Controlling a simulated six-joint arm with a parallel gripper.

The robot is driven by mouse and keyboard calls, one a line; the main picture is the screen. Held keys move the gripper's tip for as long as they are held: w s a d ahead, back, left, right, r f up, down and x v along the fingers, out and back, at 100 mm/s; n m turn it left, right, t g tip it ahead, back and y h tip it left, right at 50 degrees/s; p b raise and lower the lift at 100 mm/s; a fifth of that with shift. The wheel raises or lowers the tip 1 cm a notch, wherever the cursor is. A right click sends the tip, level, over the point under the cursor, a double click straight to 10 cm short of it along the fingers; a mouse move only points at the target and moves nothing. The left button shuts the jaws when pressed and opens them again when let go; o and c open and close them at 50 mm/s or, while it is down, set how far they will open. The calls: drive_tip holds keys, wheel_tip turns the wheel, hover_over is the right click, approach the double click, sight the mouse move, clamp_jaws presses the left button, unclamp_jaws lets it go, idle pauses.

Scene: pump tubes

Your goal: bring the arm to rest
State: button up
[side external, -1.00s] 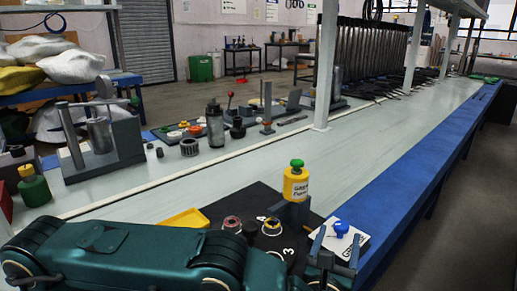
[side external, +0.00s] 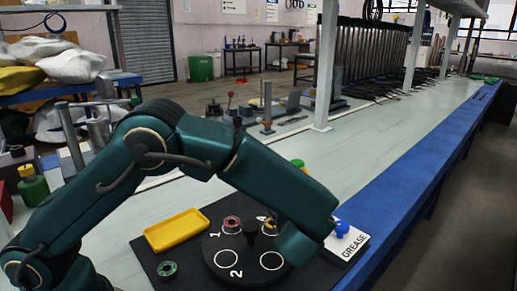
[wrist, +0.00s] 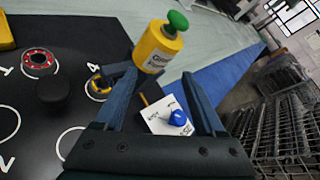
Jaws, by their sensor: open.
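My gripper (wrist: 160,75) is open, with both blue fingers apart and nothing held between them. In the wrist view it is above the work area, with the white grease card (wrist: 160,115) and its blue knob (wrist: 178,118) visible between the fingers. In the side view my arm's end hangs over the right part of the black turntable (side external: 221,252), and the fingers are hidden.
On the turntable sit a red ring (side external: 232,224) by mark 1 and a yellow ring (wrist: 100,85). A green ring (side external: 167,269) and a yellow tray (side external: 176,231) lie on the black mat. Tools line the bench's back. The bench's right stretch is clear.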

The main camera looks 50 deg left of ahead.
drive_tip(key=s+a+r+n+g+h, duration=0.1)
drive_tip(key=s+a+r+n+g, duration=0.2)
drive_tip(key=s+n, duration=0.35)
drive_tip(key=s+a+r+n+g+h, duration=0.1)
drive_tip(key=s+a+n+g, duration=0.2)
drive_tip(key=s+a+n, duration=0.3)
drive_tip(key=s+d+n+h, duration=0.2)
drive_tip(key=s+n+h, duration=0.1)
drive_tip(key=s+n, duration=0.2)
drive_tip(key=s+d+n+h, duration=0.2)
drive_tip(key=s+n+h, duration=0.1)
drive_tip(key=s+n, duration=0.2)
drive_tip(key=shift+s+d+r+t, duration=0.25)
drive_tip(key=shift+s+d+t, duration=0.15)
drive_tip(key=shift+s, duration=0.5)
drive_tip(key=shift+s, duration=0.1)
